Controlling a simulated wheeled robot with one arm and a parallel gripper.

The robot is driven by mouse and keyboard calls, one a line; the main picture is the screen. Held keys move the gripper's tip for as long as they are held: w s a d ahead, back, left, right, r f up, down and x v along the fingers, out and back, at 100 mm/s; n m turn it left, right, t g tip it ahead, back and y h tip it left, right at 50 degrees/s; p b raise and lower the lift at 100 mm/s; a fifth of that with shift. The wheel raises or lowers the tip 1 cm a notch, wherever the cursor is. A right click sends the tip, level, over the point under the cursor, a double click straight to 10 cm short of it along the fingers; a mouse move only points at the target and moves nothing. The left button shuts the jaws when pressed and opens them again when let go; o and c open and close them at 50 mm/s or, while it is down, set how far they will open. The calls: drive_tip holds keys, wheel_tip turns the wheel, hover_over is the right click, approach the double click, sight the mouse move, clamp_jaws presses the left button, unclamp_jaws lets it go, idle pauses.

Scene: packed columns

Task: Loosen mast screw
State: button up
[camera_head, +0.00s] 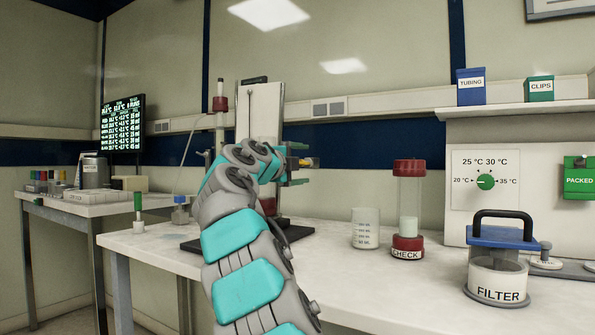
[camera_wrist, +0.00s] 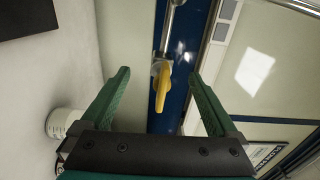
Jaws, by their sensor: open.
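My gripper (camera_head: 298,164) is open and reaches towards the stand at the back of the bench. Its two green fingers (camera_wrist: 158,76) show spread apart in the wrist view. A yellow screw handle (camera_wrist: 161,86) lies between the lines of the fingers, with a gap on each side. It also shows as a small yellow piece (camera_head: 312,162) by the fingers in the head view. A metal rod (camera_wrist: 170,28) runs up from the handle in the wrist view. My arm hides much of the stand (camera_head: 265,112), and I cannot tell how deep the handle sits between the fingers.
A blue-lidded "FILTER" jar (camera_head: 497,270) is at the front right. A green-capped tube (camera_head: 138,212) stands left. The bench front between arm and jar is clear.

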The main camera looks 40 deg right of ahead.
drive_tip(key=shift+b+v, duration=1.45)
drive_tip(key=shift+v, duration=1)
